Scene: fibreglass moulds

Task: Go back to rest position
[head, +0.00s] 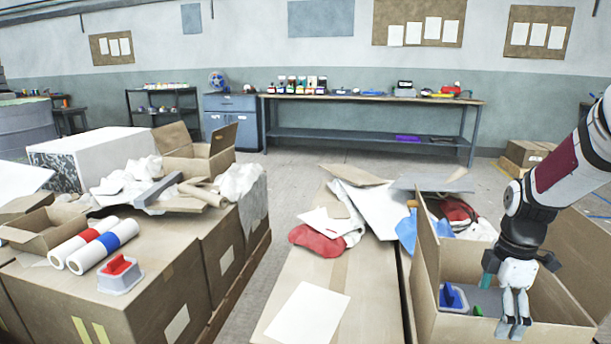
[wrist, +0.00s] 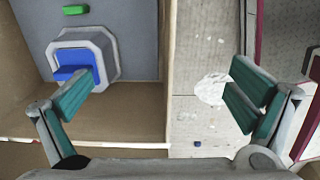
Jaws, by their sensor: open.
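My gripper (head: 505,298) hangs at the lower right of the head view, over the front edge of an open cardboard box (head: 462,329). Its fingers are spread wide with nothing between them; in the wrist view my gripper (wrist: 158,95) shows teal pads. A grey mould with a blue handle (head: 453,298) sits inside the box. In the wrist view this blue-handled mould (wrist: 104,50) lies beside and below the left finger, which partly overlaps it. A small green block (head: 478,311) is close by, also seen in the wrist view (wrist: 75,10).
The box wall (wrist: 166,70) runs between my fingers in the wrist view. At left, a red-handled mould (head: 120,276) and two rolls (head: 92,245) sit on cardboard boxes. Sheets and a red cloth (head: 318,242) lie mid-scene. A workbench (head: 370,98) stands behind open floor.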

